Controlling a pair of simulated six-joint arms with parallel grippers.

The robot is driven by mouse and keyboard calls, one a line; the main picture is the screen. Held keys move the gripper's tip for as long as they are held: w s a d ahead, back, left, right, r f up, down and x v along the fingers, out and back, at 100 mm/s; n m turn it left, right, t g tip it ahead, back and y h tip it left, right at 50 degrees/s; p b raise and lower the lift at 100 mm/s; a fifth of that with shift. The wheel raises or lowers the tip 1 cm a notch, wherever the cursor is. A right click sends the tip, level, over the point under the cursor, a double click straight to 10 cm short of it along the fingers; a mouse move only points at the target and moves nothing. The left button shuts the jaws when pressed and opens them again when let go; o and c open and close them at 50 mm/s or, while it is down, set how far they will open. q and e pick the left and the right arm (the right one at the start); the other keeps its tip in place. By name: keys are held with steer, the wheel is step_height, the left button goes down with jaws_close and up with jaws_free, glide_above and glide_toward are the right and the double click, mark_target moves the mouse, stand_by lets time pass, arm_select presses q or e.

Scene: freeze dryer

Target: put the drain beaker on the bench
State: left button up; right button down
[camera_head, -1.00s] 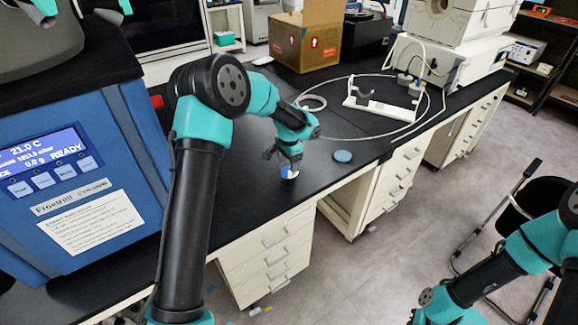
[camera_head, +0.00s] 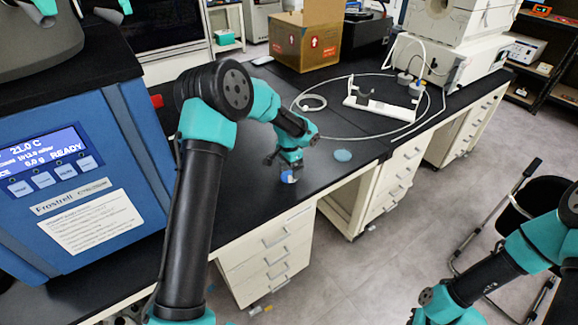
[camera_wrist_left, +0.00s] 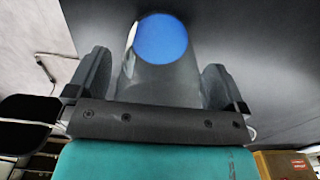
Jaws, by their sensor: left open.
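The drain beaker (camera_head: 289,177) is a small clear cup with blue showing in it, on the black bench (camera_head: 240,205) near its front edge. In the left wrist view the beaker (camera_wrist_left: 162,75) lies between my left gripper's two dark fingers, with its blue round part at the top. My left gripper (camera_head: 285,163) is open around the beaker, with a gap beside the fingers. In the left wrist view the fingers of the gripper (camera_wrist_left: 155,85) stand apart. My right arm shows at lower right, but its gripper is out of view.
The blue freeze dryer (camera_head: 80,190) stands at the left. A round teal disc (camera_head: 342,155) lies right of the beaker. A white stand (camera_head: 383,107) with a looped tube and a cardboard box (camera_head: 305,40) are farther back.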

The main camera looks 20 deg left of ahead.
arm_select(q)
step_height(320, 180, up, 12)
steer(key=shift+r, duration=0.15)
stand_by(0.6)
steer(key=shift+o, duration=0.2)
stand_by(0.4)
